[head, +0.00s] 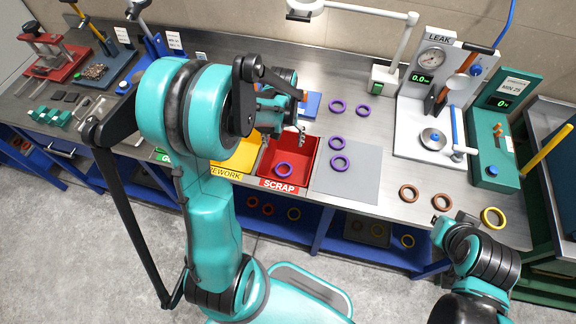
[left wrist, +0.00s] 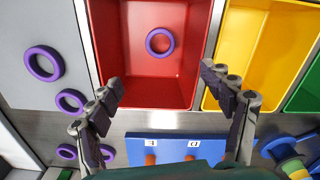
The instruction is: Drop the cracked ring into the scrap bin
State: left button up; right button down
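A purple ring (head: 284,170) lies on the floor of the red scrap bin (head: 308,158). In the left wrist view the ring (left wrist: 160,42) lies flat and whole inside the bin (left wrist: 128,80); I can make out no crack. My left gripper (head: 300,128) hangs above the back edge of the bin. In the left wrist view its fingers (left wrist: 163,92) are wide apart with nothing between them, and the ring is apart from them. My right gripper (head: 440,226) is at the lower right near the bench's front edge; its fingers are too unclear to read.
Several purple rings stand clear to the right, two on a grey mat (head: 350,182) and two behind it (head: 338,106). The yellow rework bin (head: 236,158) adjoins the scrap bin.

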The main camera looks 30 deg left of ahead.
pick_arm(q)
notch_tip(320, 180, up, 12)
dwell(0.6)
dwell(0.4)
jog(key=s+d+f+m+t+b, duration=0.5)
jog(key=s+d+f+t+b, duration=0.1)
jog(key=s+d, duration=0.4)
jog(key=shift+s+d+f+m+t+b, duration=0.2)
jog(key=shift+s+d+m+t+b, duration=0.25)
jog(key=shift+b, duration=0.65)
